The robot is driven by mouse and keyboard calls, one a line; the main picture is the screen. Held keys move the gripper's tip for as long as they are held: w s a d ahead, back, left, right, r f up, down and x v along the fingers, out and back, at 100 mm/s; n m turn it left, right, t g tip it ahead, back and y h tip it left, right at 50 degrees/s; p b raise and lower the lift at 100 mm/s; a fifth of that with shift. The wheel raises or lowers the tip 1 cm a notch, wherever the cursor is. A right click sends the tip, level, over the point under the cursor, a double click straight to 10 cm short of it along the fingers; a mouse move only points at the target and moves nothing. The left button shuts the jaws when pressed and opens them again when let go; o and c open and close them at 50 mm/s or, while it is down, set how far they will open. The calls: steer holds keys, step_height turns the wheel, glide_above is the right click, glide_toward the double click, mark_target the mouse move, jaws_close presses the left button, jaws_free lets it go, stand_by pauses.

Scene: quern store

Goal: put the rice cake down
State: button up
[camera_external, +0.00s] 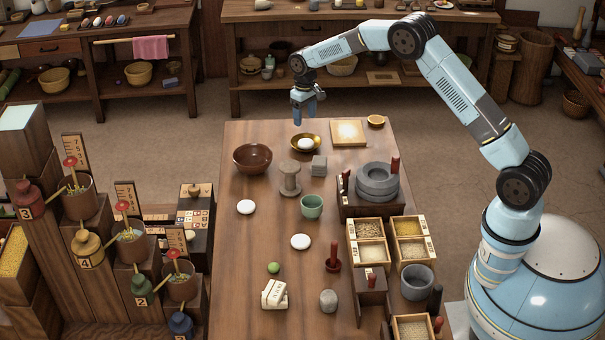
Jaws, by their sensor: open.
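A white round rice cake (305,144) lies in a shallow brass-coloured dish (317,148) near the far edge of the wooden table (240,285). My gripper (303,116) is open and empty, pointing down above and slightly behind the dish, apart from the rice cake. Two more white, flat round pieces like it lie on the bare tabletop: one at the left (246,207) and one nearer the middle (301,242).
A stone quern (377,181) and grain boxes (368,230) line the right side.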

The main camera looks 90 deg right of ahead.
steer(key=a+r+n+t, duration=0.1)
steer(key=a+r+n, duration=0.1)
steer(key=a+r, duration=1.4)
steer(key=s+a+r+n+t+h, duration=0.1)
steer(key=s+a+r, duration=0.2)
steer(key=a+r, duration=0.4)
steer(key=s+a+r+n, duration=0.1)
steer(key=s+a+r, duration=0.2)
steer(key=a+r, duration=0.45)
steer(key=s+a+r+n+t, duration=0.2)
steer(key=s+a+r, duration=0.1)
steer(key=s+a, duration=1.1)
steer(key=s+a+f+n, duration=0.1)
steer(key=s+a+f, duration=0.1)
steer(key=s+a, duration=0.2)
steer(key=s+a+f+n+t+y, duration=0.1)
steer(key=s+a, duration=0.4)
steer(key=s, duration=0.5)
steer(key=shift+s+a+f+n+t, duration=0.25)
steer(key=shift+f+n+t, duration=0.05)
steer(key=shift+f+n, duration=0.2)
